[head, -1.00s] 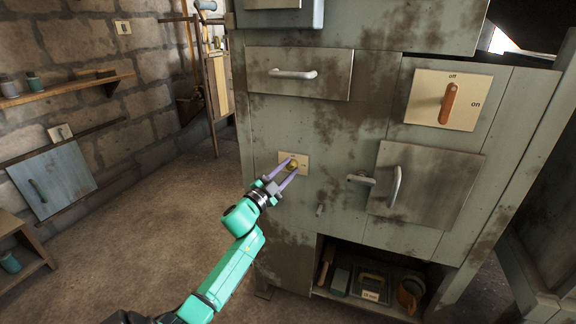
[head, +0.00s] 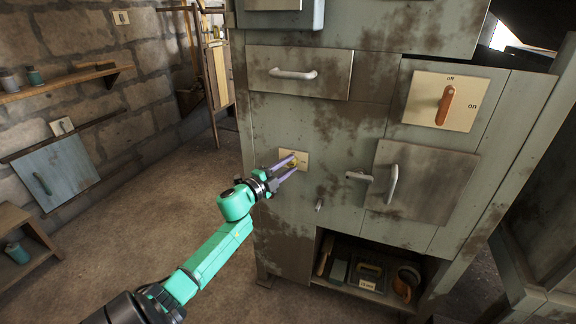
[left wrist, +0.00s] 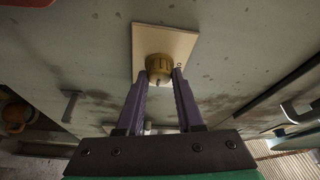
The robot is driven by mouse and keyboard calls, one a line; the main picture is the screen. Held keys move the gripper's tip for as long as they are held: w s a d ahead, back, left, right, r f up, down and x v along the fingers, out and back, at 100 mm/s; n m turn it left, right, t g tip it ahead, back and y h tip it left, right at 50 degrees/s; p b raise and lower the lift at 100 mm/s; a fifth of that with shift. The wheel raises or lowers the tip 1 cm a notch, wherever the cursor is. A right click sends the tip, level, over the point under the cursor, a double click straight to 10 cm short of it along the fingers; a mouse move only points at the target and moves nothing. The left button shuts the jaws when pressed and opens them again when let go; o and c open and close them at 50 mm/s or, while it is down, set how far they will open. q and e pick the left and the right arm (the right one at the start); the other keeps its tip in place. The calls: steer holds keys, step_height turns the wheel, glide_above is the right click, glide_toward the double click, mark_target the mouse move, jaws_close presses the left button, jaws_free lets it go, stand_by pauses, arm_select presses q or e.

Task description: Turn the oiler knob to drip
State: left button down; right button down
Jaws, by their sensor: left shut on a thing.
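The oiler knob (head: 292,162) is a small brass-yellow knob on a cream plate (head: 301,155) on the front of the grey-green cabinet. In the left wrist view the knob (left wrist: 159,68) sits between the purple fingertips, in front of its plate (left wrist: 178,42). My left gripper (head: 289,166) is shut on the knob, with a finger on each side. The fingers hide part of the knob and plate in the head view, and the plate's lettering is too small to read. My right gripper is not in view.
A handled drawer (head: 325,72) is above the knob. To its right are a small lever (head: 358,177), a handled door (head: 425,185) and an orange switch (head: 445,105) at "off". Below, an open shelf (head: 350,292) holds tools. The floor at left is clear.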

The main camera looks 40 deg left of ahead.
arm_select(q)
steer(key=c, duration=0.5)
jaws_free()
steer(key=shift+a, duration=0.1)
steer(key=shift+c, duration=0.2)
steer(key=s+f+p, duration=0.1)
steer(key=s, duration=1.3)
steer(key=shift+s+a, duration=0.25)
steer(key=shift+a, duration=0.05)
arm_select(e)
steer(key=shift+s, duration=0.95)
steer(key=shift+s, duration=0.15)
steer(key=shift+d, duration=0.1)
